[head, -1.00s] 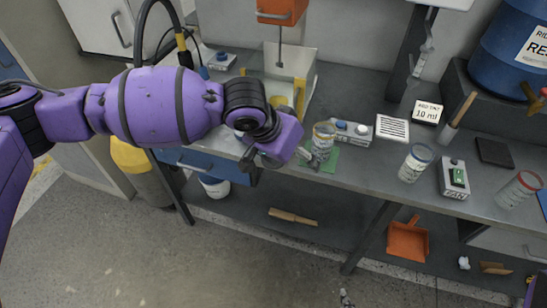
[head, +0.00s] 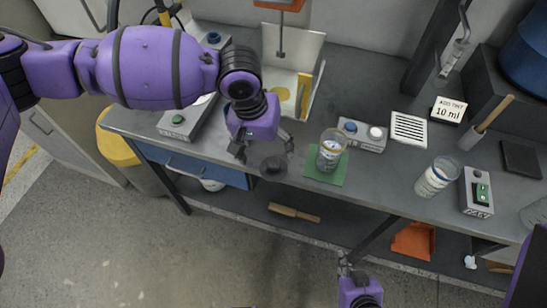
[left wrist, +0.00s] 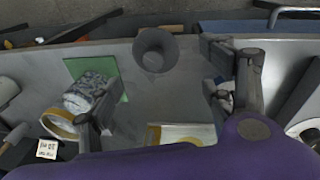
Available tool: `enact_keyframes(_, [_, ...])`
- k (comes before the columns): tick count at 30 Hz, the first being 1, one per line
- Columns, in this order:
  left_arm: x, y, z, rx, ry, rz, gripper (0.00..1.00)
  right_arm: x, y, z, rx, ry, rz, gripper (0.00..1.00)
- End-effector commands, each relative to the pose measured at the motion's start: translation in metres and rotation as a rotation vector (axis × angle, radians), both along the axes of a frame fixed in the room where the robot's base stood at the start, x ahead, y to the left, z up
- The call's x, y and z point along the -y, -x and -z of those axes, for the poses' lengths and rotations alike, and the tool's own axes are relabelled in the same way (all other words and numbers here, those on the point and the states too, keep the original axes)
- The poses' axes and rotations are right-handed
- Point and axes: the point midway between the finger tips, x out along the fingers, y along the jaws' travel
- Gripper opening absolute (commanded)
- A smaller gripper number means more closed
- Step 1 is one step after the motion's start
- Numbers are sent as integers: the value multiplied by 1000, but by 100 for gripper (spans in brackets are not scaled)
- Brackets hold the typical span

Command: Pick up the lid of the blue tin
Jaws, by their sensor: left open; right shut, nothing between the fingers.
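I cannot make out a blue tin or its lid. A glass jar with a blue rim (head: 437,177) stands on the bench at the right. A blue drum (head: 527,60) is cut off at the upper right. My left gripper (head: 264,150) is open and empty, pointing down over the bench's front edge. A dark grey funnel-like piece (head: 272,166) is just in front of it, and this piece also shows in the left wrist view (left wrist: 155,50), beyond the open fingers (left wrist: 155,105). My right gripper (head: 344,264) is shut and empty, low in front of the bench.
A jar with a yellow rim (head: 331,150) stands on a green mat (head: 320,178), right of my left gripper. Behind are a button box (head: 362,134), a striped card (head: 409,128) and an open-fronted bin (head: 300,60). A switch box (head: 477,190) is at the right.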

Motion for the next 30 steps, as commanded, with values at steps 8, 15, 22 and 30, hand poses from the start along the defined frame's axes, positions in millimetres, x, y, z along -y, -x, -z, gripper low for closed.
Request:
enact_keyframes(8, [12,2,36,-3,-1,4,74,1,1,2,-3,1,1,0])
enact_keyframes(15, [16,0,62,-2,-1,1,74,1,2,4,-5,2,1,0])
enact_keyframes(22, [16,0,62,0,0,1,74,1,2,4,-4,2,1,0])
enact_keyframes(30, [16,0,61,0,0,1,39,1,2,3,-4,2,1,0])
